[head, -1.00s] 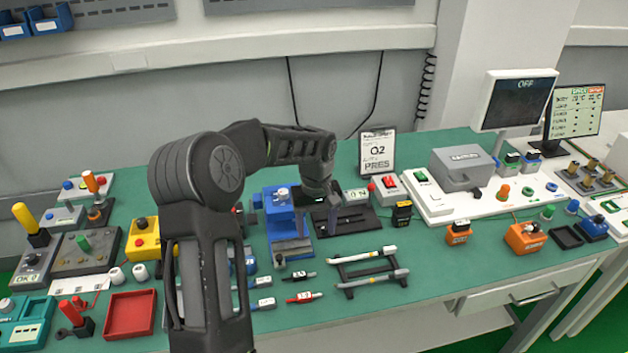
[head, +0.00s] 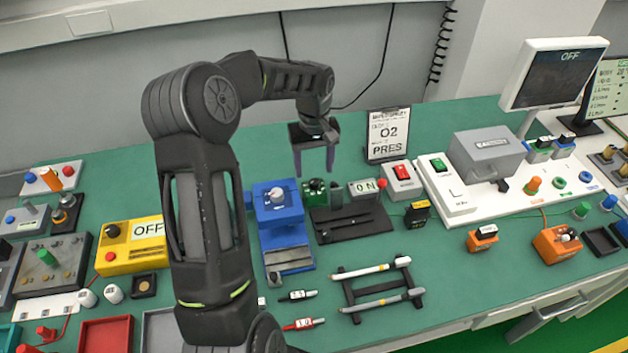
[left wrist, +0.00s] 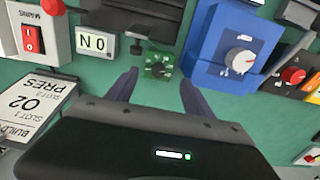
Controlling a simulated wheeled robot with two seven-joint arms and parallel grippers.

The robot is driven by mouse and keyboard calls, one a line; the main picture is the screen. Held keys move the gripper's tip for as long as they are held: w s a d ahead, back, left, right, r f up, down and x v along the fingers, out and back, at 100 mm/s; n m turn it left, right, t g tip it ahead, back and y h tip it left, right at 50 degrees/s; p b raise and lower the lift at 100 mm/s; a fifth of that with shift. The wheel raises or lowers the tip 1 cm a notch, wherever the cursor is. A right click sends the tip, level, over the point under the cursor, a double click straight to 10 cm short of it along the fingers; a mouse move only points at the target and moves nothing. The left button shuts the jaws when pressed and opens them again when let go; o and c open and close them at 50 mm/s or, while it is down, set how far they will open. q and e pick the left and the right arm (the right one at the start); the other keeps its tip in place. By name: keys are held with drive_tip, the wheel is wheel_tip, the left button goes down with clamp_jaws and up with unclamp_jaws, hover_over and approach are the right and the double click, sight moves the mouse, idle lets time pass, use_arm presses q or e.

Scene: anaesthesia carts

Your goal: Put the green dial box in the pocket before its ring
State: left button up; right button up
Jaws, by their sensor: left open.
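The green dial box (head: 314,191) is a small green block with a dial on top, standing between a blue machine and a white "ON" display. It also shows in the left wrist view (left wrist: 160,66), just beyond the fingertips and roughly between them. My left gripper (head: 315,168) is open and empty, fingers pointing down, above and behind the box. I cannot tell whether the fingers touch it. A dark empty pocket (head: 603,240) lies at the far right, with a green ring-like fitting (head: 581,210) behind it. My right gripper is not in view.
The blue machine (head: 282,220) stands close left of the box and a dark slotted base (head: 350,224) in front. The "ON" display (head: 362,188) and red switch (head: 401,178) are to the right. An orange box (head: 557,244) stands left of the pocket.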

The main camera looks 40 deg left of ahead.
sight(314, 181)
use_arm(q)
drive_tip(key=shift+w+a, duration=0.1)
drive_tip(key=shift+w, duration=0.05)
drive_tip(key=shift+r, duration=0.1)
drive_tip(key=shift+f, duration=1.35)
drive_tip(key=shift+b, duration=0.3)
wheel_tip(314, 181, down, 5)
drive_tip(key=shift+f+b, duration=0.15)
drive_tip(key=shift+b, duration=1.1)
